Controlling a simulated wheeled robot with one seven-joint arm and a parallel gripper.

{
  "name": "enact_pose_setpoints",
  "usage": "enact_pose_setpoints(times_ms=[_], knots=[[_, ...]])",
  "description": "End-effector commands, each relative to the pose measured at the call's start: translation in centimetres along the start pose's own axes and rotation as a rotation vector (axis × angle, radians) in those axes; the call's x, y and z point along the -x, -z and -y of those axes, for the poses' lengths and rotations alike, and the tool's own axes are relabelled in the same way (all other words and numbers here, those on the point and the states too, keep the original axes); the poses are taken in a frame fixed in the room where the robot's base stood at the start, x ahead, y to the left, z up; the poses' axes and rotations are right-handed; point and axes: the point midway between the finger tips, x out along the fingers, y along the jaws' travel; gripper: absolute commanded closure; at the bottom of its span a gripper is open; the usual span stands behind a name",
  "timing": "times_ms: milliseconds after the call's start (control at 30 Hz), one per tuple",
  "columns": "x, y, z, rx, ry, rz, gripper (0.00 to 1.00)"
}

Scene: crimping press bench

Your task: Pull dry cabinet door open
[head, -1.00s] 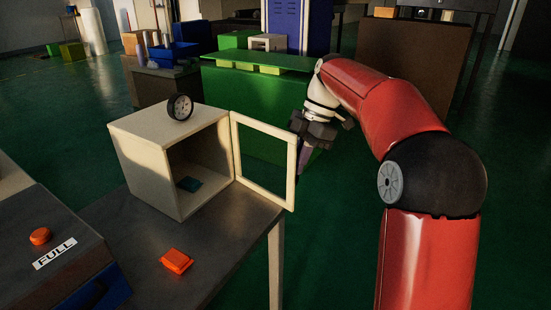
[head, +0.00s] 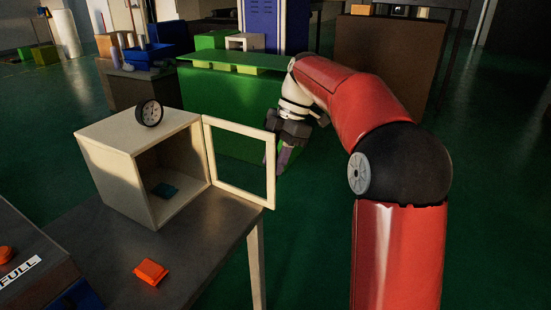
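The dry cabinet (head: 110,165) is a cream box on the grey table, with its front open to view. Its door (head: 208,165), a cream frame around a see-through middle, stands swung wide out to the right on its hinge side. A round dial gauge (head: 149,113) sits on top. My gripper (head: 280,160) points down at the door's outer free edge. Its fingers overlap or lie close beside that edge; I cannot tell whether they touch it. The gap between the fingers is not clear.
An orange block (head: 151,271) lies on the table (head: 205,270) before the cabinet. A green bench (head: 235,95) stands behind the door. Green floor (head: 310,230) is clear right of the table.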

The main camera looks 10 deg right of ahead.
Motion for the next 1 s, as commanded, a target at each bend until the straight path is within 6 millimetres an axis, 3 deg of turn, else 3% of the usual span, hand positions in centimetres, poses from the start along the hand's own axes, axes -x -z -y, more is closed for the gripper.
enact_pose_setpoints(times_ms=[267,700,1000], knots=[[0.2,-0.1,0.0,-0.001,0.000,0.001,0.68],[6.7,0.0,-0.1,0.000,-0.002,0.000,0.68],[7.8,0.0,0.0,-0.001,0.001,0.000,0.68]])
